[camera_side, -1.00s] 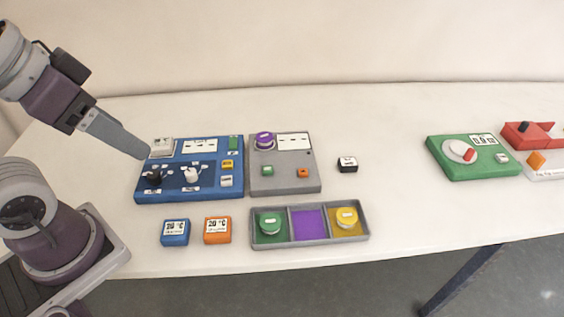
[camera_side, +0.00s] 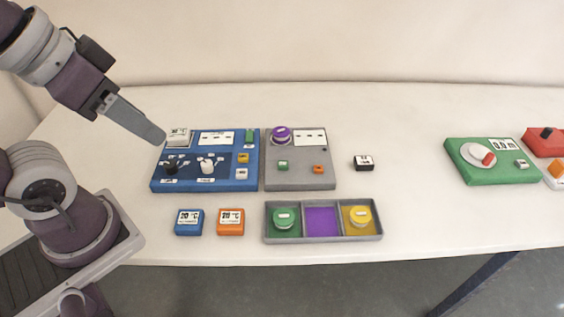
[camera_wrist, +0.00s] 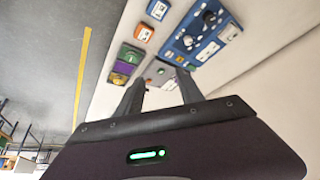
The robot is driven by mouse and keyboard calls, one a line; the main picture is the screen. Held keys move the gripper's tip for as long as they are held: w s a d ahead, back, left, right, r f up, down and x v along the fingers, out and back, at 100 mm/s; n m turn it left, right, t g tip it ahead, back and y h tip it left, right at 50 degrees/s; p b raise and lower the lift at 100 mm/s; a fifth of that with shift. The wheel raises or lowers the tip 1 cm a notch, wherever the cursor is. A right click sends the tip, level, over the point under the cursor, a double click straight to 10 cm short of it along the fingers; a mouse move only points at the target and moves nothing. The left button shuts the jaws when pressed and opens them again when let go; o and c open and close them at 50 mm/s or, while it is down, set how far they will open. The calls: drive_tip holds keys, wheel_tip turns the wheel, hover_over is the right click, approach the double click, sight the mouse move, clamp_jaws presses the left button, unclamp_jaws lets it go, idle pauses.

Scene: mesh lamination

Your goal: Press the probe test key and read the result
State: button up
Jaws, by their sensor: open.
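My gripper (camera_side: 160,138) hangs at the upper left of the blue panel (camera_side: 205,185) in the side view, beside a pale block (camera_side: 178,136) on that panel. The wrist view shows its two fingers (camera_wrist: 162,85) apart with nothing held. The blue panel has a display (camera_side: 215,138), a black knob (camera_side: 171,168), a white knob (camera_side: 207,166), a yellow key (camera_side: 243,158) and a white key (camera_side: 242,174). The grey panel (camera_side: 300,181) has a display (camera_side: 310,137), a purple knob (camera_side: 281,134), a green key (camera_side: 283,165) and an orange key (camera_side: 318,169). I cannot tell which is the probe test key.
Blue (camera_side: 189,222) and orange (camera_side: 230,222) blocks lie in front. A grey tray (camera_side: 323,239) holds green and yellow round pieces beside a purple compartment. A small black-and-white block (camera_side: 364,163) stands right of the grey panel. A green device (camera_side: 492,175) is farther right, with free table between.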

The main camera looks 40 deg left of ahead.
clamp_jaws()
idle(1.4)
